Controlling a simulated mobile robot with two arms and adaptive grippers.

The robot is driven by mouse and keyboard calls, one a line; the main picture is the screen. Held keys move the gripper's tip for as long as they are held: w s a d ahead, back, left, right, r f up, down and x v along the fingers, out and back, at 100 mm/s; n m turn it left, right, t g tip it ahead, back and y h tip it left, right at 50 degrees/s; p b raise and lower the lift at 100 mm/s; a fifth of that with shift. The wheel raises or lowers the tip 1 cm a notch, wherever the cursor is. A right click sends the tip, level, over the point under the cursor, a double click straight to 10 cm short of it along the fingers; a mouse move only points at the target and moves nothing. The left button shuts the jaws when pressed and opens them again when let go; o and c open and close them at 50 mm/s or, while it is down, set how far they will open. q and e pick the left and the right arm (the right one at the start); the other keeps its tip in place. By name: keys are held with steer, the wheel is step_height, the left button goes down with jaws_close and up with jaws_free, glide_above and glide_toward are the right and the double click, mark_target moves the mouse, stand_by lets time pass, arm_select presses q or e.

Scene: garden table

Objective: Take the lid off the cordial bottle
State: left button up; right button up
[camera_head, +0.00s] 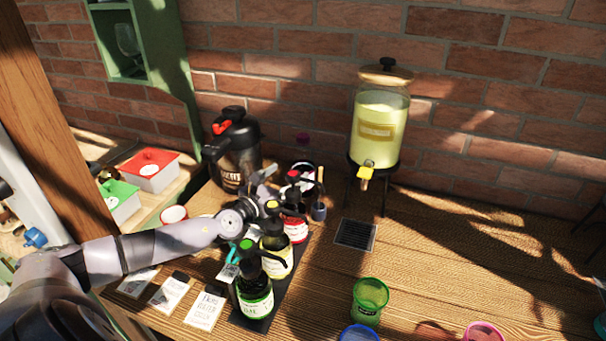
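Several dark pump-topped bottles stand in a row on a black tray (262,322). One has a green label (257,304), one a cream label (278,262), one a red-and-white label (296,230); another dark top shows behind. The label print is too small to tell which is the cordial bottle. My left gripper (268,192) is over the far half of the row, close to the bottle tops. Its fingers blend with the dark tops, so I cannot tell whether it is open or touches one. My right gripper is out of view.
A black jug (235,155) stands behind the row. A glass drink dispenser (378,130) on a stand is at the back, with a drip grate (355,234) before it. A green glass (369,300) stands front right. Cards (205,309) lie front left. The table's right side is mostly clear.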

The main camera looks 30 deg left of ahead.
mark_target(296, 167)
arm_select(q)
steer(key=shift+w+d+r, duration=0.1)
steer(key=shift+w, duration=0.45)
steer(key=w, duration=0.5)
steer(key=shift+w, duration=0.4)
steer(key=shift+s, duration=0.1)
steer(key=shift+c, duration=0.5)
steer(key=c, duration=1.5)
steer(key=shift+r, duration=0.1)
steer(key=shift+c, duration=0.4)
